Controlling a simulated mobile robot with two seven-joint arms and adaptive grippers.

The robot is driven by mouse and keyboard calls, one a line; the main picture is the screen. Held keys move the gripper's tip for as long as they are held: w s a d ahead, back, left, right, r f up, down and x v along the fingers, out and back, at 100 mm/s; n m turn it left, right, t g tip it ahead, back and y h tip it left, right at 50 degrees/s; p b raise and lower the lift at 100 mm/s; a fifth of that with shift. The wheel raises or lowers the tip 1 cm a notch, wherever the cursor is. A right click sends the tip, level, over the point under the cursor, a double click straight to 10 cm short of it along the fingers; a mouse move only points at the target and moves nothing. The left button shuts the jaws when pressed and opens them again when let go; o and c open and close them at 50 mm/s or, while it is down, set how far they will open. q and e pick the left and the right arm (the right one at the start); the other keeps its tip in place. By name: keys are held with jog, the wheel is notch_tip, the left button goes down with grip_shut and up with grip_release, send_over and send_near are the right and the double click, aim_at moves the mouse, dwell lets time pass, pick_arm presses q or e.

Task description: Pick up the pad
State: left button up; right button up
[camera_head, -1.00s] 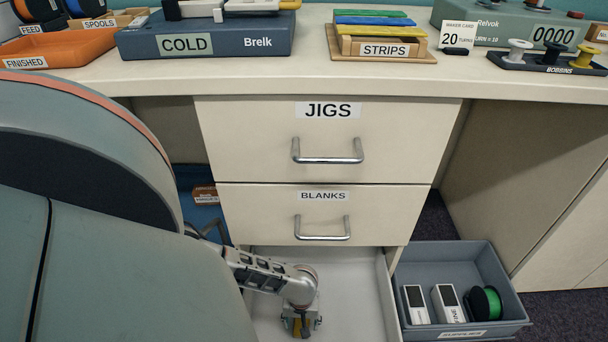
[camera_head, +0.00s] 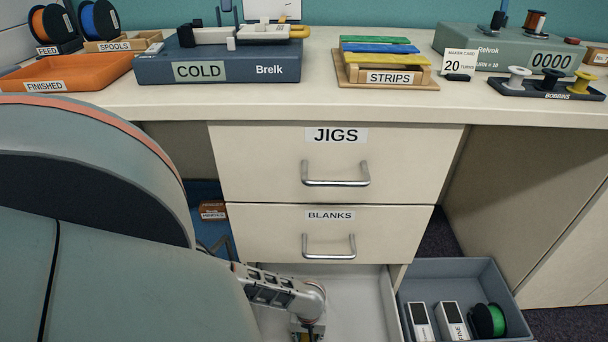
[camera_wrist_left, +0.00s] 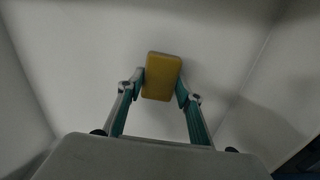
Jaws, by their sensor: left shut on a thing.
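The pad (camera_wrist_left: 162,75) is a small yellow block with rounded edges. In the left wrist view my left gripper (camera_wrist_left: 161,88) has a finger on each side of it, shut on the pad. The drawer's pale inside lies behind the pad; I cannot tell whether it still touches the floor. In the head view my left arm reaches down into the open bottom drawer (camera_head: 355,305), and the fingers and pad are cut off by the lower edge. My right gripper is in neither view.
The shut drawers marked JIGS (camera_head: 400,165) and BLANKS (camera_head: 400,228) are above the open one. A grey bin (camera_head: 465,272) with two white boxes and a green spool stands to its right. The desk top (camera_head: 320,102) holds several trays and devices.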

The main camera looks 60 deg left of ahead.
pick_arm(q)
jog(key=r+p, duration=0.1)
jog(key=r, duration=0.2)
jog(key=w+r+p, duration=0.1)
jog(key=r+p, duration=0.1)
jog(key=r, duration=0.1)
jog(key=shift+w, duration=0.1)
jog(key=w+d+b, duration=0.1)
jog(key=w+d, duration=1)
jog(key=w, duration=0.4)
jog(key=shift+d+f, duration=0.25)
jog(key=shift+f, duration=0.2)
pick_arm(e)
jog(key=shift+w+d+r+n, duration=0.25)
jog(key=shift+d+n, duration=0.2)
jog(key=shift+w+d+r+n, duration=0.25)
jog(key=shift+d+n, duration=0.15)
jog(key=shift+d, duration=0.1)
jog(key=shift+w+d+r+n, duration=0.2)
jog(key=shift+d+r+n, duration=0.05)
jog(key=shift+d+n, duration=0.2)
